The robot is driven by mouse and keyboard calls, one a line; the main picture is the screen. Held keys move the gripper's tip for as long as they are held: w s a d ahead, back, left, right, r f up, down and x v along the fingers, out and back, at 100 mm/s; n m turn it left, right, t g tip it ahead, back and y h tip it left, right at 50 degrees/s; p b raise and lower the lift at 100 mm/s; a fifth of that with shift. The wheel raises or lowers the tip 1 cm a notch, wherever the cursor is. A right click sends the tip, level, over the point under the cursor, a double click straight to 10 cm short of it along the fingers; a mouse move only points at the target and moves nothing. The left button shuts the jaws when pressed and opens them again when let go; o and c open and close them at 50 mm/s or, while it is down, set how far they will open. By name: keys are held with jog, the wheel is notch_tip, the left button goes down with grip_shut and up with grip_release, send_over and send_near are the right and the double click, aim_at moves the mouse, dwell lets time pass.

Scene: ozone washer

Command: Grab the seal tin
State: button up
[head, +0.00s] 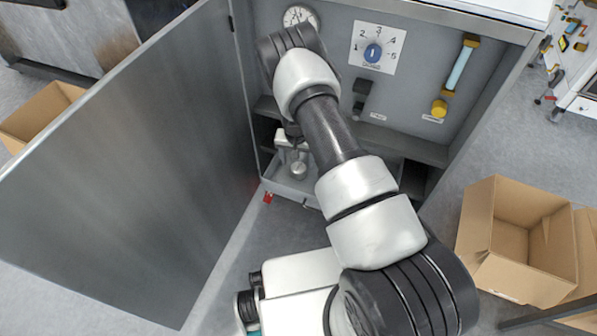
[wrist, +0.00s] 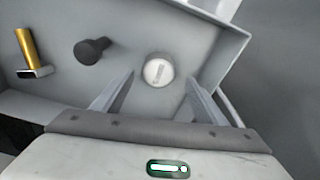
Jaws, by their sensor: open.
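A small round tin with a pale lid (wrist: 158,69), probably the seal tin, lies in a grey tray or drawer (wrist: 205,28) in the wrist view. My gripper (wrist: 160,80) is open, with one finger on each side of the tin in the picture. I see no contact, and the height gap is hard to judge. In the head view a small round silvery thing (head: 298,171), likely the same tin, shows just below my gripper (head: 290,154), which my arm partly hides.
In the tray, a gold-handled tool (wrist: 28,47) and a dark knobbed piece (wrist: 92,50) lie left of the tin. The open cabinet door (head: 130,160) stands at left. Cardboard boxes (head: 515,240) sit on the floor at right.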

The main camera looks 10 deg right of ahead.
aim_at(299, 167)
jog(key=f, duration=0.1)
jog(key=f+b, duration=0.1)
jog(key=f, duration=0.2)
jog(key=shift+w+d+f, duration=0.15)
jog(key=shift+d+f, duration=0.1)
jog(key=shift+f, duration=0.1)
jog(key=c, duration=1.1)
